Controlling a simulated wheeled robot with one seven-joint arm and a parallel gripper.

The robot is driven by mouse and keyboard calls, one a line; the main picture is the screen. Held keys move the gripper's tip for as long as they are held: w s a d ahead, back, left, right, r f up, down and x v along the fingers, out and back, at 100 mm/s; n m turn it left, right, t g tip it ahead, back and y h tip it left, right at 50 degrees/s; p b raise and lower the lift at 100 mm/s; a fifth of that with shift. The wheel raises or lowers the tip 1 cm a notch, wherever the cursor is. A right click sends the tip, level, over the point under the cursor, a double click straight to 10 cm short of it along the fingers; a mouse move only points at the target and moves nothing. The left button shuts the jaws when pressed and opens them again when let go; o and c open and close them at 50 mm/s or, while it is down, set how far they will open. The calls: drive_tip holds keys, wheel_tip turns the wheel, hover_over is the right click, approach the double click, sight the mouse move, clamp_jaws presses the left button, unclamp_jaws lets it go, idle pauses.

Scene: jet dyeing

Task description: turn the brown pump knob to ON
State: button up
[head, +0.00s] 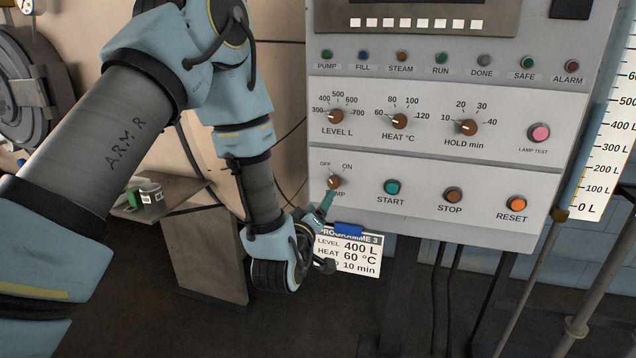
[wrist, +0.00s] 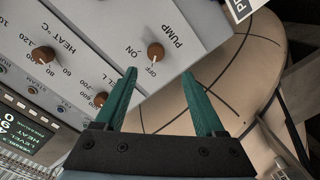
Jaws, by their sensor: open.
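The brown pump knob (head: 333,182) is at the lower left of the grey control panel, under the OFF and ON marks. Its white pointer aims at OFF, which the wrist view of the knob (wrist: 156,51) also shows. My gripper (head: 328,197) is just below the knob and covers part of the PUMP label. In the wrist view my gripper (wrist: 159,74) has its two green fingers spread wide and nothing between them. The knob shows beyond the fingertips, roughly midway between them. I cannot tell the exact gap to the panel.
The START button (head: 391,187), STOP button (head: 453,195) and RESET button (head: 517,204) lie right of the knob. The LEVEL knob (head: 336,116) is above it. A programme card (head: 347,254) hangs below the panel, close to my gripper. A small table (head: 178,195) stands at left.

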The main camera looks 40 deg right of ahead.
sight(333, 184)
drive_tip(key=p+x, duration=0.1)
drive_tip(key=x, duration=0.2)
drive_tip(key=p+x, duration=0.1)
drive_tip(key=x, duration=0.3)
drive_tip(key=p+x, duration=0.1)
drive_tip(key=x, duration=0.3)
drive_tip(key=shift+s+d+r, duration=0.1)
drive_tip(key=shift+s+r, duration=0.15)
clamp_jaws()
